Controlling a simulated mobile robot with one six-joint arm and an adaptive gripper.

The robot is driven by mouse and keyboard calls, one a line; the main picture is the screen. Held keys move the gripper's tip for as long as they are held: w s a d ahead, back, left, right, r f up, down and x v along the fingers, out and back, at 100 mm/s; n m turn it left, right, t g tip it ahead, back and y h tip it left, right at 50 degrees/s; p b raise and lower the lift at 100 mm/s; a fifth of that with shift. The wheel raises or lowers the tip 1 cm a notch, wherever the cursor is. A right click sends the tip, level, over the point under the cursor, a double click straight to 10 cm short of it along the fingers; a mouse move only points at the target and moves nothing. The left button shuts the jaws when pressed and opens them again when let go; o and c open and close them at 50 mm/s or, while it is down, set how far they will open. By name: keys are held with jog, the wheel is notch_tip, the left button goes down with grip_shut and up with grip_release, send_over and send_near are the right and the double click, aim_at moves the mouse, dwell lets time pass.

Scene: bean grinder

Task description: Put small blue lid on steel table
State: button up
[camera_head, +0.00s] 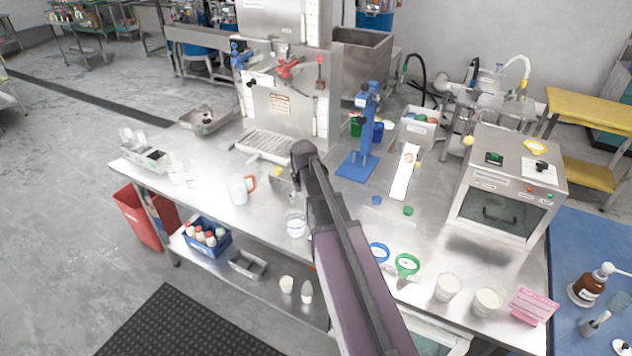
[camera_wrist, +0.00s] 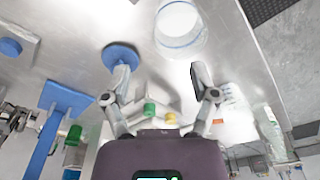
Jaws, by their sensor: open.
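In the wrist view a round blue lid (camera_wrist: 121,54) lies on the steel table beside the left fingertip of my gripper (camera_wrist: 160,71). The fingers are spread apart with nothing between them. I cannot tell whether the left finger touches this lid. Another blue piece (camera_wrist: 10,47) shows at the left edge. In the head view a small blue lid (camera_head: 376,200) lies on the steel table (camera_head: 215,218), right of my arm. My fingers are mostly hidden by the arm there.
A clear beaker (camera_head: 296,223) stands close to my arm; a clear vessel shows in the wrist view (camera_wrist: 181,28). A green lid (camera_head: 408,211), blue stand (camera_head: 357,167) and ring-handled tools lie to the right. An orange-handled jug (camera_head: 238,191) stands left.

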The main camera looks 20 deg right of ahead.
jog(key=s+a+g, duration=0.1)
jog(key=s+a, duration=1.1)
jog(key=s, duration=0.4)
jog(key=shift+s+n, duration=0.25)
jog(key=shift+n, duration=0.15)
